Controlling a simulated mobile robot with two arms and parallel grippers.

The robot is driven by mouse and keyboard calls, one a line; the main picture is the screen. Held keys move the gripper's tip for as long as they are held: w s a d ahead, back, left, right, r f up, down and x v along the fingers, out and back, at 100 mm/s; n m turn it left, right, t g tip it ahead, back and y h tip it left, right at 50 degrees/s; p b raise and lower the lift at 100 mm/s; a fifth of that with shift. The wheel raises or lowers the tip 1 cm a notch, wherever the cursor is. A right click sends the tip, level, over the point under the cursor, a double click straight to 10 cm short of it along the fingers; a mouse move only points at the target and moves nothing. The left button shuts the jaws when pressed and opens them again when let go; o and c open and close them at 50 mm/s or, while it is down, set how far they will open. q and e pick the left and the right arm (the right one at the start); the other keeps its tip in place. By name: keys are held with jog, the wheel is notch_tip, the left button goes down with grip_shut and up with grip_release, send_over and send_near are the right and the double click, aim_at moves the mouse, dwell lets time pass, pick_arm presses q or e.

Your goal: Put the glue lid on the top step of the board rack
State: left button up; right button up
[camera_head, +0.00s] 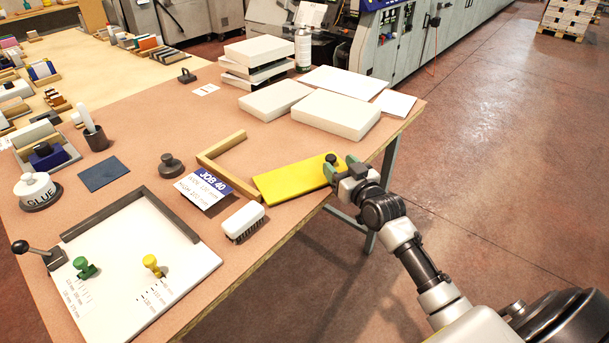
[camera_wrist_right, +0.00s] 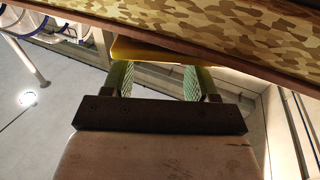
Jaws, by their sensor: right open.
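The glue pot (camera_head: 40,196), marked GLUE, stands at the left table edge with its white knobbed lid (camera_head: 35,182) on it. A stepped holder with pale boards and a dark blue block (camera_head: 48,156) stands behind it; I cannot tell for sure whether this is the board rack. My right gripper (camera_head: 343,169) is open at the right end of the yellow board (camera_head: 292,181), by its dark knob (camera_head: 331,159). In the wrist view the yellow board's edge (camera_wrist_right: 155,52) lies at the tips of the green fingers; contact is unclear. My left gripper is not in view.
White board stacks (camera_head: 337,113) fill the back right. A JOB 40 card (camera_head: 203,186), brush (camera_head: 243,222), dark weight (camera_head: 171,166) and wooden angle (camera_head: 222,158) lie mid-table. A white measuring board (camera_head: 125,270) is in front. Floor is open to the right.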

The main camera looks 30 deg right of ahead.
aim_at(334, 161)
jog(key=w, duration=0.3)
jog(key=shift+f, duration=0.1)
jog(key=shift+s, duration=0.1)
jog(key=shift+c, duration=0.7)
grip_shut()
